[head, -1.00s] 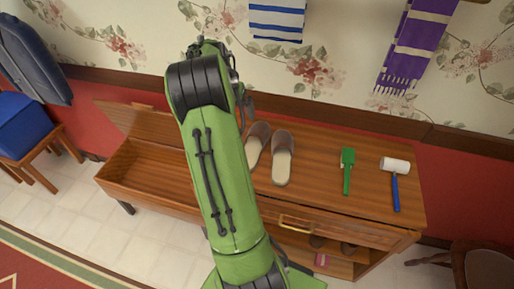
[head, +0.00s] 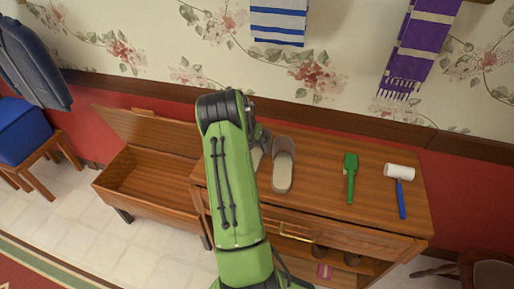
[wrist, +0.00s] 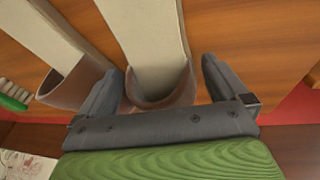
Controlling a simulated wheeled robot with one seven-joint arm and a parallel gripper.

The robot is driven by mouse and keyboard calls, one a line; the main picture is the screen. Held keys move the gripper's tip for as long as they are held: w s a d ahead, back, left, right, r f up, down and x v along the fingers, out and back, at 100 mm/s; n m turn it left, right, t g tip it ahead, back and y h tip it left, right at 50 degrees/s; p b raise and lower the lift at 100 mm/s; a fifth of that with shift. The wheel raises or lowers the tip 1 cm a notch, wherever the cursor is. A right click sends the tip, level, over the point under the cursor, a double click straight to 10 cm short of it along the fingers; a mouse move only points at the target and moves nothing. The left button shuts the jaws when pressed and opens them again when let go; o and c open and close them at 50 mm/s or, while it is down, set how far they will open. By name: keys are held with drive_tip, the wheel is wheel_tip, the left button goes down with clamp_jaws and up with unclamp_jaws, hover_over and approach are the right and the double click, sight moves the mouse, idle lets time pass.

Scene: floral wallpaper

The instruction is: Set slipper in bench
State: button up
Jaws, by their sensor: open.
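Two grey-brown slippers with pale soles lie side by side on the wooden cabinet top. The left slipper (head: 257,158) is largely hidden by my arm in the head view; the right slipper (head: 283,166) shows fully. In the wrist view my gripper (wrist: 164,72) is open, with a finger on each side of the toe of the left slipper (wrist: 154,60). The right slipper (wrist: 62,72) lies to the left there, outside the fingers. The wooden bench (head: 125,207) stands left of the cabinet, with its lid (head: 140,128) raised and its compartment looking empty.
A blue box (head: 20,128) rests on a stool at the left.

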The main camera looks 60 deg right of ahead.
drive_tip(key=shift+f, duration=0.1)
drive_tip(key=c, duration=1)
wheel_tip(320, 180, up, 10)
drive_tip(key=shift+r+p, duration=0.1)
drive_tip(key=shift+p, duration=0.95)
drive_tip(key=shift+w, duration=0.1)
